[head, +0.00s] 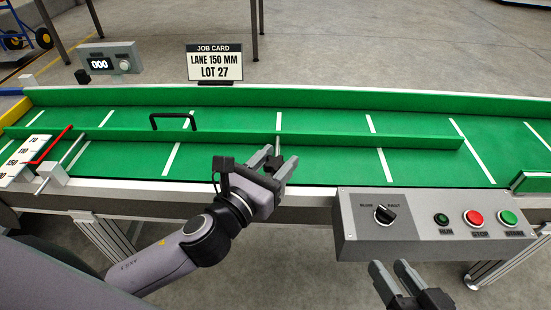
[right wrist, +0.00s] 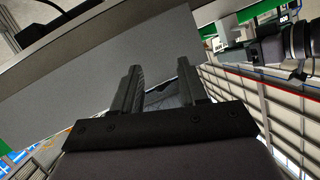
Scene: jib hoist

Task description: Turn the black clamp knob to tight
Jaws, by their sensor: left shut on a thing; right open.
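My left gripper (head: 279,154) is at the near edge of the green conveyor belt, shut on a small black piece (head: 273,164) that looks like the clamp knob. The fingers hide most of it, so I cannot read its turn or any tight mark. My right gripper (head: 389,265) is open and empty, in front of and below the grey control panel. The right wrist view shows its two fingers (right wrist: 160,75) apart, with nothing held between them.
A green guide rail (head: 345,136) with a black handle (head: 172,117) runs along the belt. A scale (head: 22,160) with a red pointer is at left. The control panel (head: 430,239) carries a selector and buttons. Behind stand a job card (head: 215,63) and a counter reading 000 (head: 108,63).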

